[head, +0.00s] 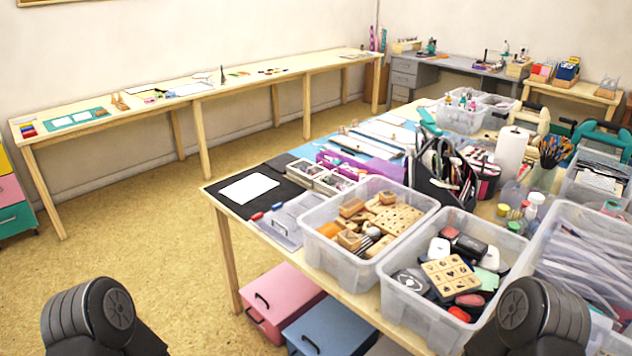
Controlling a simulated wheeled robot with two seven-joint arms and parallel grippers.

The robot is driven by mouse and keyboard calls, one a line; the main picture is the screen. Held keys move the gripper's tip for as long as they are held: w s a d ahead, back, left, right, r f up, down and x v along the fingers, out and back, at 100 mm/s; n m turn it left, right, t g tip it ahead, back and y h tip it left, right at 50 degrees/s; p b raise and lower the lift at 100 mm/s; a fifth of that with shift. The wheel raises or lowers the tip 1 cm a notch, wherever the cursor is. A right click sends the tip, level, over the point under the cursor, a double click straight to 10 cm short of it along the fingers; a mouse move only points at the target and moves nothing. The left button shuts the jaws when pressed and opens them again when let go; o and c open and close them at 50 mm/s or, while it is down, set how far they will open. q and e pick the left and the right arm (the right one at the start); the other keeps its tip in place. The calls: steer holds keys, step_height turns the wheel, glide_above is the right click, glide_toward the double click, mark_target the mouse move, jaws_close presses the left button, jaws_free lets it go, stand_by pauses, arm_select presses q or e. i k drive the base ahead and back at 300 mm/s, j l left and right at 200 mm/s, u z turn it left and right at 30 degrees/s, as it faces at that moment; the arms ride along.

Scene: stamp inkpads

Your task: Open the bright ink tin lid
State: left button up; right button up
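I cannot tell for certain which item is the bright ink tin. Two small pale-framed boxes (309,172) lie side by side on the black mat of the near table, and their contents are too small to make out. A flat clear case (283,222) with red and blue latches lies by the table's left front edge. A clear bin (398,300) at the front holds inkpad-like cases (468,246) and a wooden stamp block (450,276). Both of my grippers are out of view; only dark arm links show at the bottom left and bottom right.
A clear bin of wooden stamps (330,258) stands left of the inkpad bin. A white sheet (248,188) lies on the black mat (222,200). Pink (285,300) and blue (335,326) boxes are under the table. The floor (150,225) at left is clear.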

mark_target(290, 168)
steer(key=i+j+z, duration=0.15)
steer(key=j, duration=0.3)
steer(key=i+j+z, duration=0.2)
steer(key=j, duration=0.25)
steer(key=i+j+z, duration=0.15)
steer(key=j, duration=0.35)
steer(key=i+j+z, duration=0.15)
steer(key=j, duration=0.35)
steer(key=i+j+z, duration=0.2)
steer(key=j, duration=0.35)
steer(key=j+z, duration=0.15)
steer(key=j, duration=0.4)
steer(key=i, duration=0.05)
